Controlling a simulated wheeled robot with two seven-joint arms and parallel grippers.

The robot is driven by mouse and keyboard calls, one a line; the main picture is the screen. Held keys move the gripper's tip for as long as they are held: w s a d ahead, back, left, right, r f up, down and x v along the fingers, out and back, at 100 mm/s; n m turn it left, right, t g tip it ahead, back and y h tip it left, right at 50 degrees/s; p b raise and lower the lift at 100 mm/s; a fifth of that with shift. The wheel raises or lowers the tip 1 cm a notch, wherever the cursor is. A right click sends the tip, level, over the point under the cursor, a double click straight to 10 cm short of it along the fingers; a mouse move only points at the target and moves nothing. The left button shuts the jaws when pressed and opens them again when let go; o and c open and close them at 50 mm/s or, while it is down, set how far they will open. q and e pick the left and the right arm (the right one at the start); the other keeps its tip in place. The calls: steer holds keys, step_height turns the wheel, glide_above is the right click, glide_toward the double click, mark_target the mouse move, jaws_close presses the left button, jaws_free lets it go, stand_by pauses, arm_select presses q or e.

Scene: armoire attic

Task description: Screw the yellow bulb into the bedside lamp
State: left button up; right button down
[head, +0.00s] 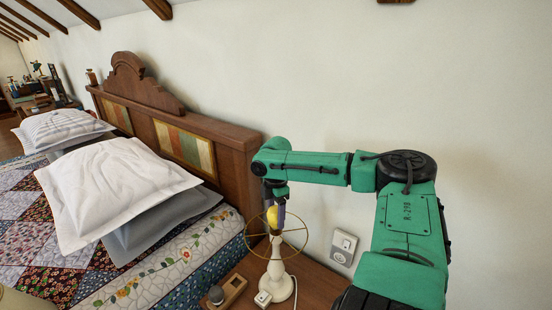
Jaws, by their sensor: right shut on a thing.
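The bedside lamp (276,268) stands upright on the nightstand, a white turned base with a bare wire ring frame around its top. The yellow bulb (273,216) is at the top of the lamp, inside the ring. My right gripper (279,205) comes down from above and is shut on the bulb. The gripper's fingers partly cover the bulb. I cannot tell whether the bulb touches the socket. My left gripper is out of view.
The bed with white pillows (118,186) and a wooden headboard (232,150) is left. A wall outlet (343,246) is right of the lamp.

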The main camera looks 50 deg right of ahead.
steer(key=m, duration=0.9)
steer(key=m, duration=0.9)
steer(key=shift+m, duration=0.7)
steer(key=c, duration=0.6)
jaws_free()
steer(key=shift+m, duration=0.8)
steer(key=o, duration=0.5)
